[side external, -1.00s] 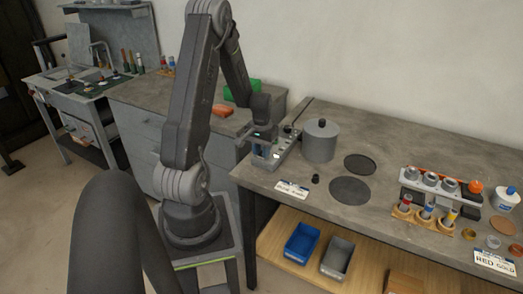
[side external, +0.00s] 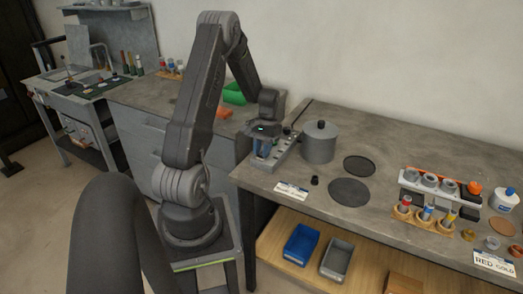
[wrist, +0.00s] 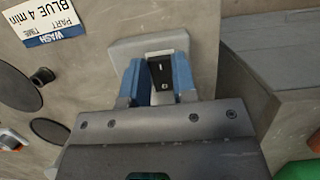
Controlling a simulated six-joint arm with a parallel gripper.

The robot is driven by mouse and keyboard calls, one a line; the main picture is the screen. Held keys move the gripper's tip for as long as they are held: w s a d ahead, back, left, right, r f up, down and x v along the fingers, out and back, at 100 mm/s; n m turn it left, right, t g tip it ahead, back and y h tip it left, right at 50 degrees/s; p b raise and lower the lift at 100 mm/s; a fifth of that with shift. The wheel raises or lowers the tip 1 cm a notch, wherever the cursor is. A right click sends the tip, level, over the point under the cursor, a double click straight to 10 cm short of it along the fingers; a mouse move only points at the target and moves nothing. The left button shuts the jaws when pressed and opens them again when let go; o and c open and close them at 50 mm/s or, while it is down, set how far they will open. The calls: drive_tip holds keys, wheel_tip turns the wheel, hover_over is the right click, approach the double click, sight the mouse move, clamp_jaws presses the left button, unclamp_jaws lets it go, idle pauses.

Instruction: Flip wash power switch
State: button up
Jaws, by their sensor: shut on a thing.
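The wash power switch (wrist: 161,76) is a small black rocker with a white mark, set in a pale housing on a light grey base (wrist: 122,47) in the wrist view. My gripper (wrist: 160,66) has its two blue fingers on either side of the switch, shut on it. In the side view my gripper (side external: 263,149) is low at the left end of the grey unit, near the bench's left edge. The switch is hidden there behind the fingers.
A grey lidded pot (side external: 319,146) stands right of the unit. A small black knob (side external: 315,180) and a WASH label (side external: 291,190) are in front. Bare bench lies behind the pot.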

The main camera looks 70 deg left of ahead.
drive_tip(key=o, duration=0.9)
drive_tip(key=v, duration=1.3)
drive_tip(key=shift+r, duration=0.4)
